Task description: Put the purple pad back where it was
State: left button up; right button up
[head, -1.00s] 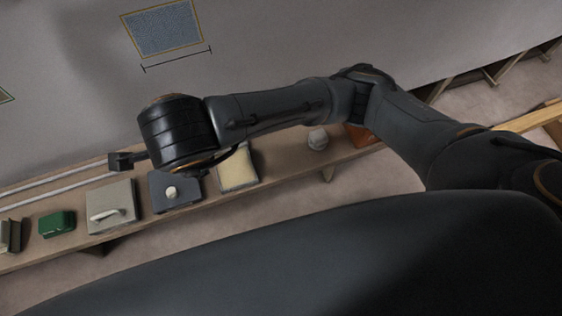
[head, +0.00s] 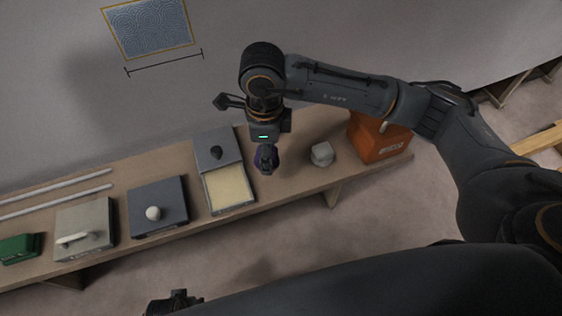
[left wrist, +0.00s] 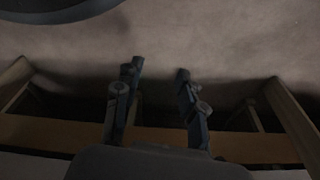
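A small dark purple object, which looks like the purple pad (head: 258,157), sits at the fingertips of my right gripper (head: 266,160) in the head view. The gripper points down and seems closed on it, over the bench just right of an open box (head: 208,198) with a cream inside. A grey lid with a dark knob (head: 207,141) lies behind that box. My left gripper (left wrist: 158,68) is open and empty in the left wrist view, with floor beyond its fingers. Part of it shows at the bottom of the head view (head: 174,303).
On the bench (head: 300,193) stand a dark box with a white knob (head: 171,195), a pale box with a handle (head: 97,218), a green case (head: 18,248), a whitish block (head: 322,153) and an orange box (head: 377,145). Two pale rods (head: 60,195) lie at the back left.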

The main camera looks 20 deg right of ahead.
jog(key=d+f, duration=0.1)
jog(key=w+f, duration=0.1)
jog(key=d+f, duration=0.1)
jog(key=f, duration=0.1)
jog(key=shift+w+d, duration=0.25)
jog(key=shift+d, duration=0.05)
jog(key=f, duration=0.3)
jog(key=d+f+b, duration=0.1)
jog(key=shift+w+f, duration=0.25)
jog(key=o, duration=1.1)
pick_arm(q)
jog(key=r, duration=0.1)
jog(key=w+r, duration=0.1)
jog(key=r, duration=0.1)
jog(key=shift+w, duration=0.15)
pick_arm(e)
jog(key=shift+r, duration=0.2)
pick_arm(q)
jog(key=f, duration=0.1)
jog(key=s+f+p, duration=0.1)
jog(key=f, duration=0.2)
jog(key=shift+s, duration=0.4)
pick_arm(e)
notch_tip(320, 180, up, 12)
jog(key=shift+f, duration=0.1)
